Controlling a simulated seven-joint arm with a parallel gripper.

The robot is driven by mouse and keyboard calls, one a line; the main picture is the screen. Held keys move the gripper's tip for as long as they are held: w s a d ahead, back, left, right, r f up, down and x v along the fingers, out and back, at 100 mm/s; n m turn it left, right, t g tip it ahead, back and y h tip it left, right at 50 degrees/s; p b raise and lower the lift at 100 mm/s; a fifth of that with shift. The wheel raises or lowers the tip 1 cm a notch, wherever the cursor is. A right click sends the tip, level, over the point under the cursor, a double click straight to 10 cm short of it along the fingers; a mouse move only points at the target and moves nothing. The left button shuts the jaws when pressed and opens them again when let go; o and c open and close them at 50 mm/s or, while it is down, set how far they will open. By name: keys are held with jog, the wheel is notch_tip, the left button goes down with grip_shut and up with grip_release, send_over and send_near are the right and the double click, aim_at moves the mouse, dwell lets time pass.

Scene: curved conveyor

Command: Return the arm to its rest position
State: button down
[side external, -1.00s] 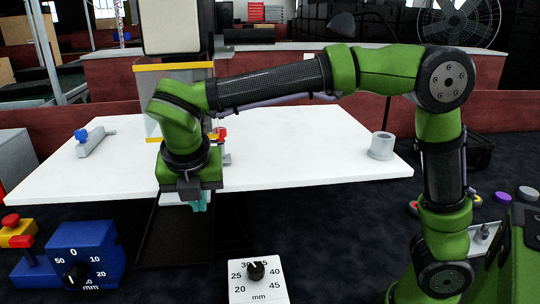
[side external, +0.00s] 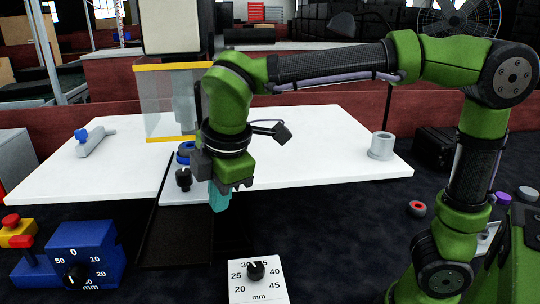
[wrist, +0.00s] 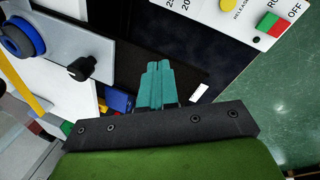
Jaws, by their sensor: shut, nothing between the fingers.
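My gripper (side external: 219,197) has teal fingers and hangs from the green arm, pointing down over the front edge of the white table (side external: 310,135), to the right of the black conveyor strip (side external: 175,235). The fingers are together with nothing between them. In the wrist view my gripper (wrist: 154,72) shows its teal fingers side by side and empty, over a dark surface. The arm reaches in from the right of the side view, bent at the elbow.
A clear-walled machine with yellow edges (side external: 170,67) stands behind my gripper. A grey cylinder (side external: 382,146) stands on the table's right. A white dial box (side external: 257,283), a blue dial box (side external: 85,252) and a red-button box (side external: 15,235) stand in front. The table's right half is mostly clear.

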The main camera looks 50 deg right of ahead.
jog(key=s+d+f+m+t+y, duration=0.2)
jog(key=s+d+f+m+t, duration=0.1)
jog(key=s+d+m, duration=0.6)
jog(key=d+m+t, duration=0.1)
jog(key=d+m, duration=0.3)
jog(key=m, duration=0.5)
jog(key=shift+s+d+f+m+y, duration=0.25)
jog(key=shift+f+m+y, duration=0.05)
